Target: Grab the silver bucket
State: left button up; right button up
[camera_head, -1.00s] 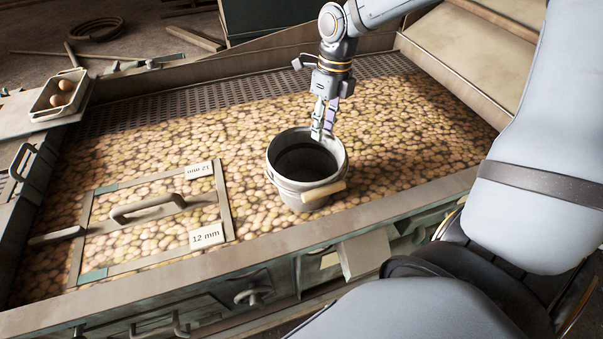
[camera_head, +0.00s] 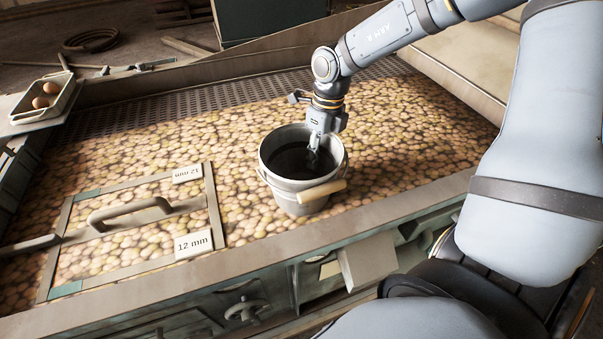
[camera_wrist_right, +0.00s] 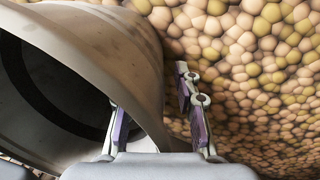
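The silver bucket (camera_head: 302,197) stands upright on the bed of small round tan and brown pieces, its wooden handle grip (camera_head: 321,192) hanging on the near side. Its inside is dark. My right gripper (camera_head: 316,148) points down at the bucket's far right rim. In the right wrist view, the bucket (camera_wrist_right: 125,45) fills the left side. There my right gripper (camera_wrist_right: 155,108) is open astride the wall, one finger on the inner side and the other outside, with a visible gap between the outer finger and the wall. My left gripper is not in view.
A framed sieve (camera_head: 212,205) with a handle and 12 mm labels lies left of the bucket. A small tray (camera_head: 30,115) with brown eggs sits at the far left. The tray bed's front edge (camera_head: 150,298) runs close below the bucket. Bed space right of the bucket is clear.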

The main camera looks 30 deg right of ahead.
jog(key=shift+s, duration=0.15)
grip_shut()
jog(key=shift+r, duration=0.2)
